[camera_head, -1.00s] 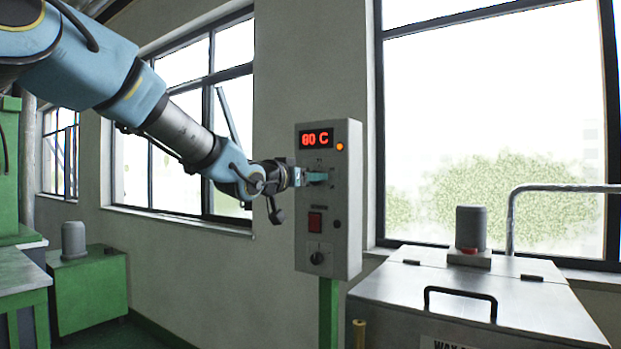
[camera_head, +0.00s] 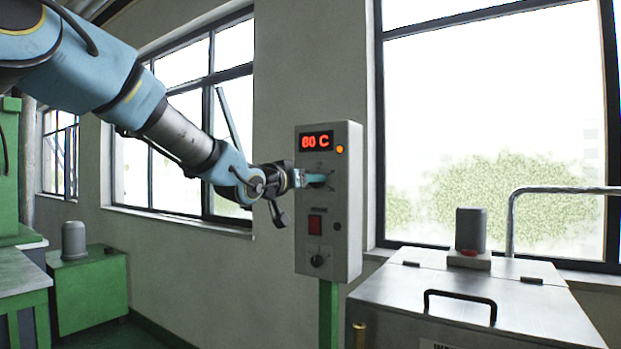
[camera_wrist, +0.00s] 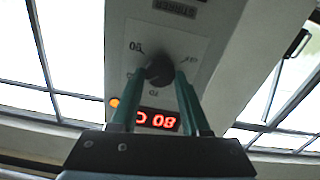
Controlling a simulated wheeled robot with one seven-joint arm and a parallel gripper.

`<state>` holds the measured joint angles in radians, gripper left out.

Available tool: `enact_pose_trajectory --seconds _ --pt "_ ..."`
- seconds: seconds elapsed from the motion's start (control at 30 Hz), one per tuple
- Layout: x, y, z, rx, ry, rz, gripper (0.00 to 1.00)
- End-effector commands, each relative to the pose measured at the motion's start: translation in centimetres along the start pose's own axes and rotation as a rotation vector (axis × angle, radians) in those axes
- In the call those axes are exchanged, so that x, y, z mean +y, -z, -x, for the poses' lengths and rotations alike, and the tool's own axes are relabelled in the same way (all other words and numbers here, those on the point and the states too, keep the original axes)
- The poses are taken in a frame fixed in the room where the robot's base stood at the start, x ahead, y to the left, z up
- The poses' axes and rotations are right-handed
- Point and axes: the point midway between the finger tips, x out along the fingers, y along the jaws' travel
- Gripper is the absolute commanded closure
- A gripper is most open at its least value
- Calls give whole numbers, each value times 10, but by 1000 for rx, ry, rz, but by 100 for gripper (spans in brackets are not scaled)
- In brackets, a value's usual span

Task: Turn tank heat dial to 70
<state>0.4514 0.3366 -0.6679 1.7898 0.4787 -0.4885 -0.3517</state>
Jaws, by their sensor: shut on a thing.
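The tank heat dial is a dark round knob in the wrist view (camera_wrist: 160,70), on the pale plate of a grey control box (camera_head: 345,220). My gripper (camera_head: 316,179) reaches it from the left. In the wrist view its two teal fingers (camera_wrist: 158,76) are closed on opposite sides of the knob. The red display (camera_head: 317,141) above the dial appears to read 80 C; it shows upside down in the wrist view (camera_wrist: 157,120). Small marks ring the knob, but the fingers and blur make its pointer setting unclear.
Below the dial are a red switch (camera_head: 315,224) and a second small knob (camera_head: 318,260). An orange lamp (camera_head: 340,149) glows beside the display. A steel tank (camera_head: 470,300) with a black handle stands at right. Windows lie behind.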

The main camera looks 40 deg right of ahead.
Motion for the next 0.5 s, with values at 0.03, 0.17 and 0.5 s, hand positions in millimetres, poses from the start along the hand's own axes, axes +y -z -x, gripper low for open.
enact_pose_trajectory --seconds 0.03,0.17,0.5 --pt "0 2 0 -1 1 37 100" --pt "-1 2 0 -1 1 148 100" --pt "-2 2 0 0 1 471 100"
